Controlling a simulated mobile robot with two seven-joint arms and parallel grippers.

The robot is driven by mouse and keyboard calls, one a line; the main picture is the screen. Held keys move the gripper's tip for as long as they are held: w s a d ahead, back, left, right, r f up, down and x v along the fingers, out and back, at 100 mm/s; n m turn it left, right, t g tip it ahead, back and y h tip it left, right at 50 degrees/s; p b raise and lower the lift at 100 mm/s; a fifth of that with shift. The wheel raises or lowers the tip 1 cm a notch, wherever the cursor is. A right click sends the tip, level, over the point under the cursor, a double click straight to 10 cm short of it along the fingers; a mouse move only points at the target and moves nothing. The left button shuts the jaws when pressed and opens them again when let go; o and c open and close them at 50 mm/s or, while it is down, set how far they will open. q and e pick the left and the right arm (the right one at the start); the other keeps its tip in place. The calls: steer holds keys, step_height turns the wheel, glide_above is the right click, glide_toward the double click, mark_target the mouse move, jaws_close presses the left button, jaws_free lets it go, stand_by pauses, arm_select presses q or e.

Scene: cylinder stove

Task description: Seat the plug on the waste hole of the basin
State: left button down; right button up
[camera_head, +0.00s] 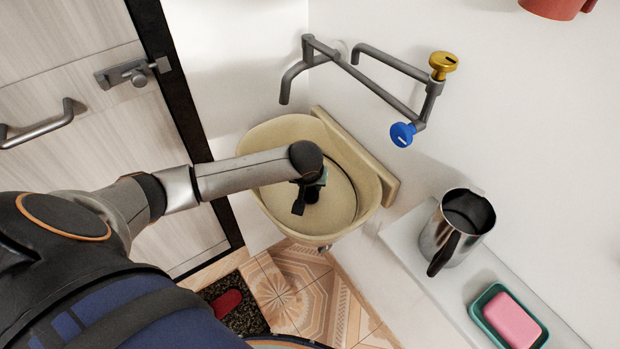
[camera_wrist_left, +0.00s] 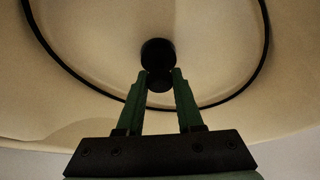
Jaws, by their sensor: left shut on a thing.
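The cream basin (camera_head: 265,137) is fixed in the corner against the white wall. My left gripper (camera_head: 307,203) reaches down into it, seen from above. In the left wrist view my left gripper (camera_wrist_left: 160,78) has its two green fingers shut on the small dark knob of the black plug (camera_wrist_left: 158,52). The plug's round dark body shows just beyond the fingertips, over the floor of the basin (camera_wrist_left: 90,40). The waste hole cannot be made out apart from the plug. I cannot tell whether the plug touches the basin floor. My right gripper is not in view.
A grey tap pipe (camera_head: 375,88) with a yellow knob (camera_head: 443,64) and a blue knob (camera_head: 402,134) is above the basin. A metal jug (camera_head: 452,232) and a pink soap (camera_head: 511,320) in a green dish stand on a white ledge (camera_head: 415,262) at right. A door is left.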

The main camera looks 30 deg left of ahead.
arm_select(q)
steer(key=shift+f, duration=0.35)
steer(key=shift+c, duration=2.4)
jaws_free()
steer(key=p+v, duration=0.1)
steer(key=v, duration=1.1)
steer(key=shift+s+r, duration=0.15)
steer(key=shift+r, duration=0.05)
steer(key=shift+d, duration=0.1)
